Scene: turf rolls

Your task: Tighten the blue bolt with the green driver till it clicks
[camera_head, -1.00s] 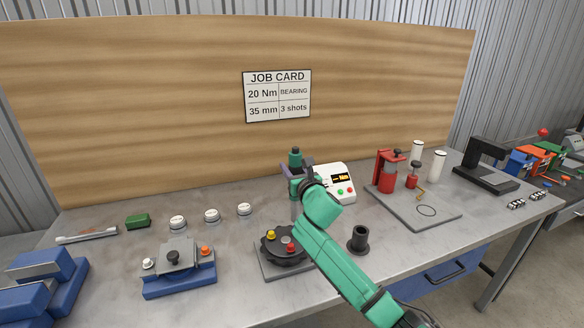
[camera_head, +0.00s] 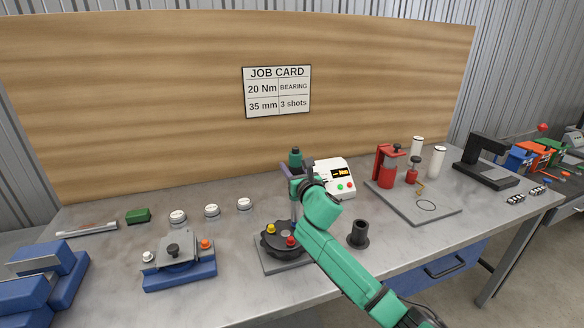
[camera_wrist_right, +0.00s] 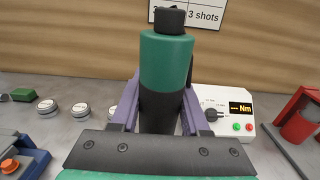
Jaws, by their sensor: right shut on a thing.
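My right gripper (camera_head: 296,173) is shut on the green driver (camera_head: 295,158) and holds it upright. In the right wrist view the driver (camera_wrist_right: 166,62), green with a black top and lower part, stands between the purple fingers of the gripper (camera_wrist_right: 160,100). Its grey shaft points down at the round black fixture (camera_head: 270,247) in the head view. A yellow bolt (camera_head: 271,229) and a red bolt (camera_head: 291,241) show on the fixture. I see no blue bolt. Whether the driver tip touches anything is hard to tell. My left gripper is not in view.
The white controller (camera_head: 341,181) with a lit "Nm" display stands behind the driver. A black cup-like part (camera_head: 358,234) stands right of the fixture. A blue fixture (camera_head: 180,275) is at left. Red tooling (camera_head: 386,168) stands on a grey plate at right.

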